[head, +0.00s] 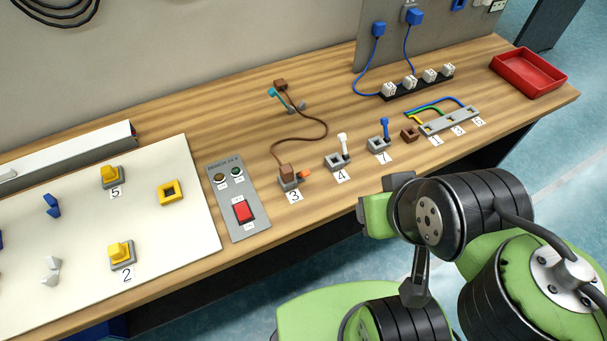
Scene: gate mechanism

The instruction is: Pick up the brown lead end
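A brown lead (325,131) lies in an S-curve on the wooden bench. Its far end is a brown block (280,84), beside a small cyan piece (273,92) and a grey fitting (297,106). Its near end is a brown block (286,171) at a grey base (290,183) by the label 3, with an orange piece (305,174) at its right. Whether either end is plugged in cannot be told. My green and black arm is folded at the lower right, apart from the lead. I cannot make out my gripper's fingertips.
Levers with white (342,139) and blue (384,126) handles stand right of the lead. A separate brown block (409,133) lies beyond them. A grey panel (238,199) with a red switch is at the left. A red tray (527,73) is far right.

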